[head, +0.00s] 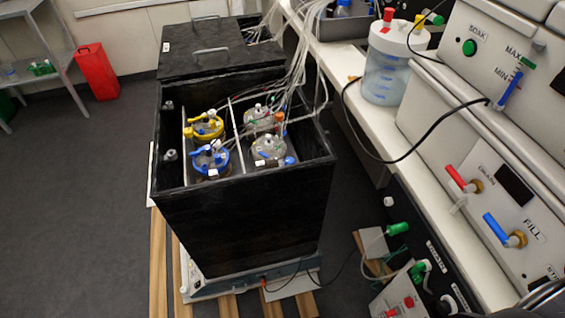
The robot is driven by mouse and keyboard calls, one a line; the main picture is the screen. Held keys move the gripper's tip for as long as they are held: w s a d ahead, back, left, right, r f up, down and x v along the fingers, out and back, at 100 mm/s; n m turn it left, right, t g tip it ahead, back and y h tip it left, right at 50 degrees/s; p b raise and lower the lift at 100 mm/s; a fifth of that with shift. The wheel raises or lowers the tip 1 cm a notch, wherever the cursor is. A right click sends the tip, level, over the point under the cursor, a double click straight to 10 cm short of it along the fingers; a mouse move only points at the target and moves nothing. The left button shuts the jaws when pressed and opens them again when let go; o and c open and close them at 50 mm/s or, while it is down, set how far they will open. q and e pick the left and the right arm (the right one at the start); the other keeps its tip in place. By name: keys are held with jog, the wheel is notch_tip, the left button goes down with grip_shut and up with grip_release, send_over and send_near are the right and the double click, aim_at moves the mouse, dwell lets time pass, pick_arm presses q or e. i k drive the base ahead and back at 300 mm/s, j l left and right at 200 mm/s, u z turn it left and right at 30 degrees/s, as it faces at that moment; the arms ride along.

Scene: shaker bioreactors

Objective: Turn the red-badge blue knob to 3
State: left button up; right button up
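I cannot make out a blue knob with a red badge in the head view. None shows a red badge or a readable number scale. Neither gripper can be made out. A dark shiny part at the bottom right corner may be mine, but it shows no fingers.
An open black box (245,225) with several tubed vessels stands mid-view on a shaker base (250,279). A white bench (345,62) with a clear canister (388,78) runs along the right. White control panels (480,150) stand at far right. The grey floor (75,220) at left is clear.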

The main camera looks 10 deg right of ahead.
aim_at(288, 160)
jog(key=k+j, duration=0.1)
jog(key=j, duration=0.3)
jog(key=j+z, duration=0.1)
jog(key=j, duration=0.3)
jog(key=k+j, duration=0.15)
jog(key=j, duration=0.25)
